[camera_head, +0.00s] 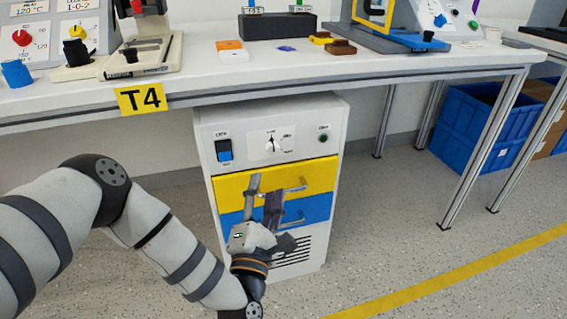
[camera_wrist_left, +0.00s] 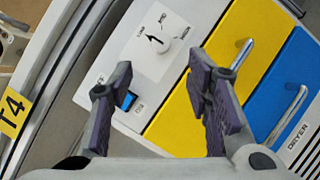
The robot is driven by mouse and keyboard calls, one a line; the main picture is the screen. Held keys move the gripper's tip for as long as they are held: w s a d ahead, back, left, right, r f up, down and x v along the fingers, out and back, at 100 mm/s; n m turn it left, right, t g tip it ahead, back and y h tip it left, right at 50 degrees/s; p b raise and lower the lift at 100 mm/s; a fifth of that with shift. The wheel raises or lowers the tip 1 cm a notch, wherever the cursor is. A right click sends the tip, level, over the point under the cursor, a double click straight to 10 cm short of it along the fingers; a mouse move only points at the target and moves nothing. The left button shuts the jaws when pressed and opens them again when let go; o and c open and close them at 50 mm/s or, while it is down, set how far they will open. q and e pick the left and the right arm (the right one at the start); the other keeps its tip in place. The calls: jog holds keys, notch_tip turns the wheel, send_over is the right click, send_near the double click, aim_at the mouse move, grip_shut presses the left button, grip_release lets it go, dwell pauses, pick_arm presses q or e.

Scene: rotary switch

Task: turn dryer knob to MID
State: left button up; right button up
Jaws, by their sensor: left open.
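The dryer (camera_head: 215,170) is a white cabinet under the bench. Its knob (camera_head: 270,143) sits on a white dial plate at the top of the front, with a black pointer standing roughly upright. In the left wrist view the knob (camera_wrist_left: 163,47) is beyond the fingers, its pointer toward the upper left of that picture; the small dial labels are hard to read. My left gripper (camera_head: 263,188) is open and empty, in front of the drawers and below the knob, apart from it. Its two dark fingers (camera_wrist_left: 160,88) show spread in the left wrist view. My right gripper is out of view.
A blue rocker switch (camera_head: 224,150) is left of the knob, and a green button (camera_head: 323,138) is right of it. Yellow (camera_head: 230,186) and blue (camera_head: 318,207) drawers with projecting handles lie below. The bench edge (camera_head: 270,88) overhangs above. Blue crates (camera_head: 470,125) stand at the right.

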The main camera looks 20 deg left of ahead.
aim_at(274, 151)
pick_arm(q)
jog(key=b+x, duration=0.1)
jog(key=x, duration=0.9)
jog(key=shift+f+b, duration=0.1)
jog(key=shift+b, duration=0.3)
grip_shut()
